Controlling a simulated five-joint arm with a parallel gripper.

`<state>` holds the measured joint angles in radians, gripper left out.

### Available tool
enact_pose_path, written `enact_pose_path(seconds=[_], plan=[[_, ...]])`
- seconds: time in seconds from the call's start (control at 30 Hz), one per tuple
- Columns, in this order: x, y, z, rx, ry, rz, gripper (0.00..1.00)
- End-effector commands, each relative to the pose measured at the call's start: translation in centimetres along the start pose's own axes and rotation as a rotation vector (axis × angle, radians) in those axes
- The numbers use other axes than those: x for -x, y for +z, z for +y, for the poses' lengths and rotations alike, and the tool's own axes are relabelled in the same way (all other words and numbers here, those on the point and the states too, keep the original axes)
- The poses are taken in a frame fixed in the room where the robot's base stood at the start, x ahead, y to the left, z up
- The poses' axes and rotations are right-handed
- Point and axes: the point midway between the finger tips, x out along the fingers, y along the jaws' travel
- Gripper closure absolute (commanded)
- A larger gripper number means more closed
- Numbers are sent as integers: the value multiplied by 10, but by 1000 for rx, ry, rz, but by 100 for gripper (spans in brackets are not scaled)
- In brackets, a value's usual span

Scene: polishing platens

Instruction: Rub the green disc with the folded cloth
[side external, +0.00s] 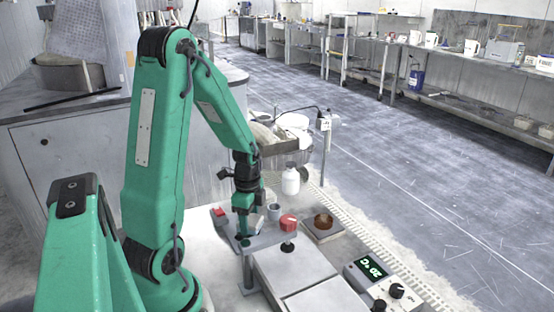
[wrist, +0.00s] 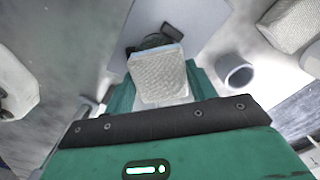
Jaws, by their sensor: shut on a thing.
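My gripper (wrist: 155,90) is shut on the folded cloth (wrist: 158,77), a pale, woven pad that sticks out beyond the fingers. In the side view my gripper (side external: 246,222) points down over the grey work surface, and a pale bit of the cloth shows beside the fingers. A dark green round edge, apparently the green disc (wrist: 153,41), shows just beyond the cloth in the wrist view. The cloth hides most of it. I cannot tell whether the cloth touches it.
A grey cup (side external: 273,211) stands close to the right of my gripper. Further right are a red disc (side external: 288,222) and a brown disc (side external: 323,222) on a plate. A white bottle (side external: 290,180) stands behind. A control box (side external: 375,275) with a lit display sits front right.

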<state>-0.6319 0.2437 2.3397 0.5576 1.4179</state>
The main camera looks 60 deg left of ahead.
Motion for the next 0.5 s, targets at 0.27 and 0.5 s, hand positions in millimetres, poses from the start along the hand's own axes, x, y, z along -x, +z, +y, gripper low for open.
enact_pose_path(seconds=[0.27, 0.5], plan=[[0, -18, 0, -1, 1, 0, 66], [0, 1, 0, 3, 1, 0, 66]])
